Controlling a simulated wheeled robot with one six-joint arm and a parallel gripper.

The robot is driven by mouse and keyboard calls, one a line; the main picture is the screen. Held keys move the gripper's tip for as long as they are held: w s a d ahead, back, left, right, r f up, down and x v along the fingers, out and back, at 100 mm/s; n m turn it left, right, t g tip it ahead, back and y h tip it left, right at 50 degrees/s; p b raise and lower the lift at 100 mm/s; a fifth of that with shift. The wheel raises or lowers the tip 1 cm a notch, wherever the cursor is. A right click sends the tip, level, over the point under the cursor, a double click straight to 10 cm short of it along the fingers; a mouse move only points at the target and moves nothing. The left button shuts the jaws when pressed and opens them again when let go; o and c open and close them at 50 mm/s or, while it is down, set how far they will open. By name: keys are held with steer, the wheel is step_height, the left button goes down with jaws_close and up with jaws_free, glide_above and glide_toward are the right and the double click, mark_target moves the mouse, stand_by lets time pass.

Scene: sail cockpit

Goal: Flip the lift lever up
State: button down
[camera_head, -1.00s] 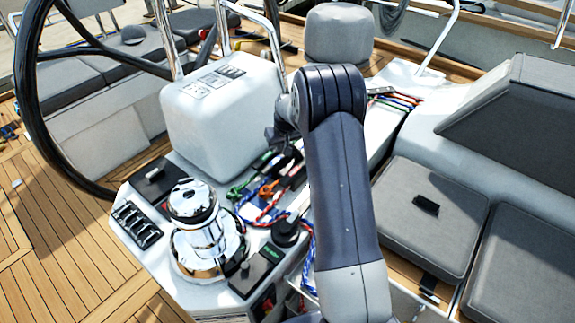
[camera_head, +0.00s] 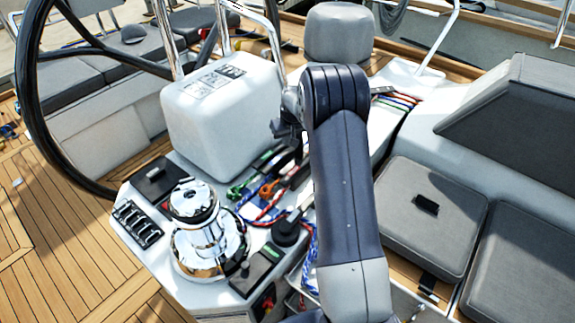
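Several rope-clutch levers (camera_head: 268,160) lie in a row on the white console, beside the grey-white box. Some are black or green, and one shows orange (camera_head: 268,188). I cannot tell which of them is the lift lever, as no label is readable. My gripper (camera_head: 295,143) is a dark shape at the end of my arm, just above and to the right of the black levers. My arm link hides most of it, so its fingers and any contact are not clear.
A chrome winch (camera_head: 205,235) stands left of the ropes (camera_head: 262,212). A black round knob (camera_head: 286,232) and a switch panel (camera_head: 137,224) are on the console. The steering wheel (camera_head: 35,110) stands at the left, and grey cushions (camera_head: 425,215) lie at the right.

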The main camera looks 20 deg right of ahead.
steer(key=shift+a, duration=0.1)
steer(key=s+a+r+p, duration=0.1)
steer(key=s+a+r, duration=0.1)
steer(key=r, duration=0.4)
steer(key=shift+a+p, duration=0.4)
steer(key=shift+a, duration=0.2)
steer(key=shift+s+f, duration=0.1)
stand_by(0.4)
step_height(320, 180, down, 6)
steer(key=w+d+b, duration=0.1)
steer(key=d+b, duration=0.1)
steer(key=shift+w, duration=0.2)
stand_by(0.4)
